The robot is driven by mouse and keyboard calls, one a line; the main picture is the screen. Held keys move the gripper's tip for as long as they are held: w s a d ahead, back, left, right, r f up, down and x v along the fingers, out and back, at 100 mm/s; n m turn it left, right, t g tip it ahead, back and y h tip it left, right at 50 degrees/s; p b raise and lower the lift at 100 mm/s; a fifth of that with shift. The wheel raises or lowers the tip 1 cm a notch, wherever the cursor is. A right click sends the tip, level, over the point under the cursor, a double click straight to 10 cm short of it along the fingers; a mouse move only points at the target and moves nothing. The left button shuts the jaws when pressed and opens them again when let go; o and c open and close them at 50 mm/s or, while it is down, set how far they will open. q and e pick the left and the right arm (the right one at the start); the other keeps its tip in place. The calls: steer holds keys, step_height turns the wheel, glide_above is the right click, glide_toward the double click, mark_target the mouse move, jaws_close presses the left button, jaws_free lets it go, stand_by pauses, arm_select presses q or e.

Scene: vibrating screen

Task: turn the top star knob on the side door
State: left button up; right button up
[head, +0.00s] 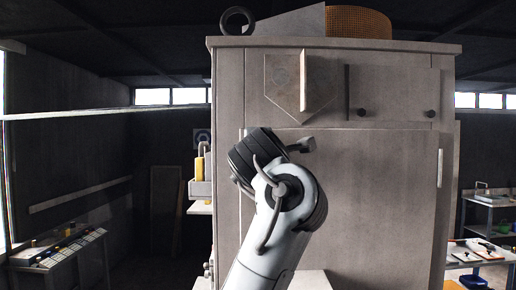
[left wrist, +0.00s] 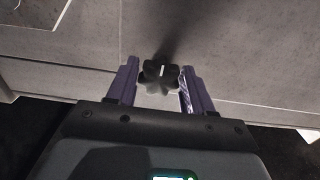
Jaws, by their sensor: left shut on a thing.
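A dark star knob (left wrist: 160,74) shows in the left wrist view, standing out from a grey panel (left wrist: 235,45). My left gripper (left wrist: 161,80) has its two purple fingers on either side of the knob and is shut on it. In the head view my arm rises in front of the large grey cabinet (head: 375,185), and its wrist hides the fingers and the knob. Whether the knob has turned cannot be told. My right gripper is not in view.
Two small dark knobs (head: 361,112) (head: 430,113) sit on the cabinet's upper front. A vertical handle (head: 440,168) is at its right edge. A bench (head: 62,247) stands at the left and a table with tools (head: 478,252) at the right.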

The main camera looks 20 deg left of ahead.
arm_select(q)
steer(key=shift+a, duration=0.1)
stand_by(0.3)
steer(key=o, duration=1)
steer(key=shift+c, duration=0.2)
steer(key=b+v, duration=0.7)
steer(key=v, duration=0.3)
steer(key=shift+s, duration=0.35)
steer(key=shift+s+d+r, duration=0.1)
steer(key=shift+d, duration=0.15)
